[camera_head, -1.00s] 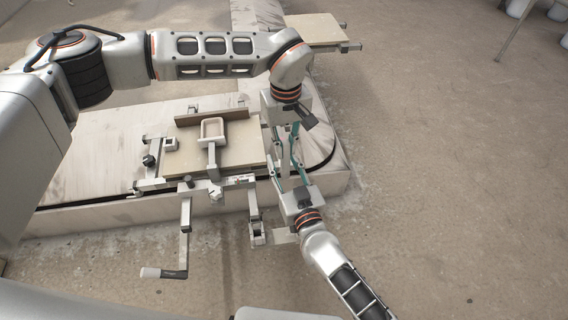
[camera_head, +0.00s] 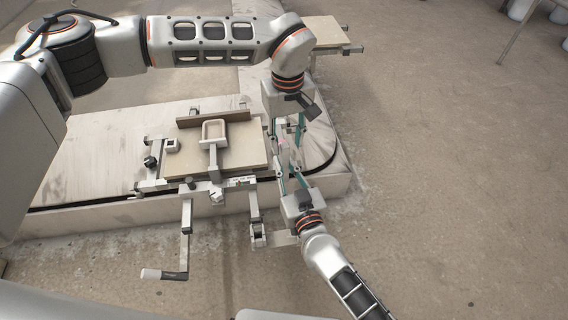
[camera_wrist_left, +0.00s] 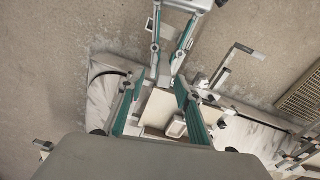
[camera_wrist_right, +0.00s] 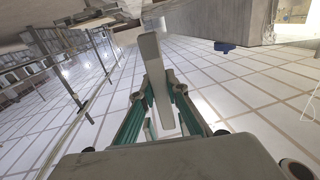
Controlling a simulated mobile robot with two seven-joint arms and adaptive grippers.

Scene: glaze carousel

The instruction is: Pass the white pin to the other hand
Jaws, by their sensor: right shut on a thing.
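The white pin (camera_wrist_right: 157,80) is long and flat-sided in the right wrist view, upright and slightly tilted between the fingertips of my right gripper (camera_wrist_right: 162,90). My right gripper is shut on it. In the head view the right gripper (camera_head: 286,170) points up from below, facing my left gripper (camera_head: 286,128), which points down from above. My left gripper's fingers stand apart in the left wrist view (camera_wrist_left: 158,88), and I see nothing clearly gripped between them. In the head view the pin is small and partly hidden among the fingers.
Below and left of the grippers is a pale slab bench (camera_head: 95,140) with a board (camera_head: 240,150), a small square tray (camera_head: 214,130) and clamps. A crank handle (camera_head: 163,274) sticks out in front. Open floor (camera_head: 450,180) lies to the right.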

